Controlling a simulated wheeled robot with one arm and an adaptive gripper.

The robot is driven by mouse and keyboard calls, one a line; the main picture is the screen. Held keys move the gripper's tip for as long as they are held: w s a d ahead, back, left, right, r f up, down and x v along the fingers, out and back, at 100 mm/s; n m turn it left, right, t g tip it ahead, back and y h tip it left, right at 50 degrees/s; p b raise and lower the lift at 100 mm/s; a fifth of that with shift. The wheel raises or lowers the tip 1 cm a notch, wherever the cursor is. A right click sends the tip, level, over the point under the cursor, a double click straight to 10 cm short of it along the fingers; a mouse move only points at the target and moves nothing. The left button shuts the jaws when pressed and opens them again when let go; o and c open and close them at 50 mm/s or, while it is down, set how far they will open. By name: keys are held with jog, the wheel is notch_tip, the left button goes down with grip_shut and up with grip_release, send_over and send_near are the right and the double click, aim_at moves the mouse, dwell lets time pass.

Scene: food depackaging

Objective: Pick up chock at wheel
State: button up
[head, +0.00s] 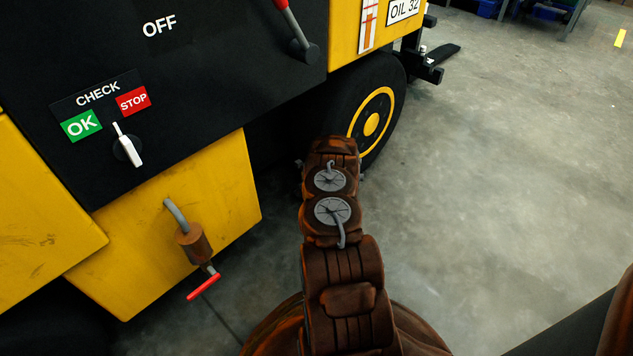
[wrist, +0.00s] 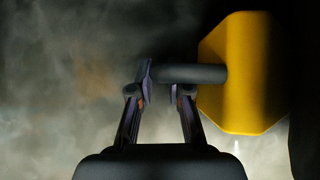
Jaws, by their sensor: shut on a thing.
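The yellow chock (wrist: 237,72) fills the right side of the wrist view, with a dark bar-like handle (wrist: 205,73) reaching left from it. My gripper (wrist: 161,82) has its two fingers on either side of this handle and is shut on it. The chock is hidden in the head view behind my brown arm. The black wheel (head: 375,112) with a yellow ring hub stands just beyond the end of my arm in the head view. I cannot tell whether the chock touches the floor.
The yellow and black vehicle (head: 180,185) fills the left, with an OK/STOP switch (head: 127,147) and a red-handled valve (head: 196,245) sticking out low. Open grey floor (head: 510,200) lies to the right. Blue crates (head: 548,10) stand far back.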

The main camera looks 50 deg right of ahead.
grip_shut()
jog(key=shift+w+a, duration=0.1)
jog(key=shift+a, duration=1.2)
jog(key=shift+a+b, duration=1.6)
jog(key=shift+a, duration=2.1)
jog(key=o, duration=0.6)
grip_release()
jog(key=shift+o, duration=0.3)
jog(key=shift+r, duration=0.1)
